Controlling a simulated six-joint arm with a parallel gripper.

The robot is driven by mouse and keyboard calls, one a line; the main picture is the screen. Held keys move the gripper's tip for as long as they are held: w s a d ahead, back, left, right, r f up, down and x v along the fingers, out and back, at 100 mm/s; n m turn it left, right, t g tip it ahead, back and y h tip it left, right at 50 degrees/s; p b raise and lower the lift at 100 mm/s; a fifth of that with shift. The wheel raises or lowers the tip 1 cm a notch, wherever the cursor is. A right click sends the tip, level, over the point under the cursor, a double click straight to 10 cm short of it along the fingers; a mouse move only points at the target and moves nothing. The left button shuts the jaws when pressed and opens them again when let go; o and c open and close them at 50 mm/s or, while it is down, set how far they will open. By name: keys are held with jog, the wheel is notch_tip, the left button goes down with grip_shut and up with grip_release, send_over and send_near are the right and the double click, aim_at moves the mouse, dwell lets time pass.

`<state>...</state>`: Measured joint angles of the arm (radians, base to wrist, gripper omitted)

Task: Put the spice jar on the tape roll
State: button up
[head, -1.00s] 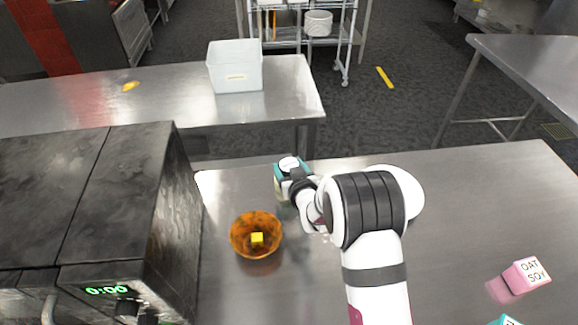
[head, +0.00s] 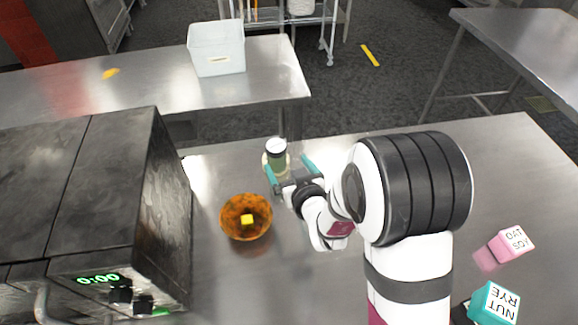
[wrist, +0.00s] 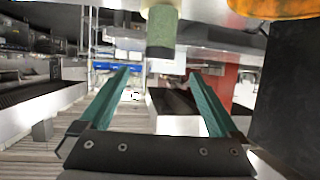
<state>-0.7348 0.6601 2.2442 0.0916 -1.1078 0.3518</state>
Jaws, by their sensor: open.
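The spice jar (head: 277,153), greenish with a dark band and pale top, stands upright towards the table's far edge. A pale beige rim, apparently the tape roll (head: 265,164), shows around its foot; the jar appears to stand on it, though most of the roll is hidden. My gripper (head: 289,169) is open, with teal fingers on the near side of the jar. In the wrist view, which looks upside down, the jar (wrist: 162,30) hangs from the top edge beyond the spread, empty fingers (wrist: 159,74). The jar appears clear of both fingers.
A dark oven (head: 150,215) bounds the table's left side. Pink (head: 511,244) and teal (head: 494,302) boxes lie at the right. The table behind my arm is largely clear.

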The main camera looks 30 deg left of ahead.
jog(key=d+r+m+g+h, duration=0.15)
jog(key=d+m+h, duration=0.25)
jog(key=d, duration=0.8)
jog(key=d+r+m+h, duration=0.3)
jog(key=d+m+h, duration=0.1)
jog(key=d, duration=0.8)
jog(key=s+d+r+m+g, duration=0.1)
jog(key=s+d+m+g, duration=0.1)
jog(key=s, duration=0.5)
jog(key=s+d+r+m+g, duration=0.2)
jog(key=s+d+m, duration=0.1)
jog(key=s, duration=0.5)
jog(key=s+d+r+m+g+h, duration=0.1)
jog(key=s+d+m+g, duration=0.2)
jog(key=s, duration=0.4)
jog(key=shift+s+d+r, duration=0.15)
jog(key=shift+d+r, duration=0.1)
jog(key=shift+d, duration=0.45)
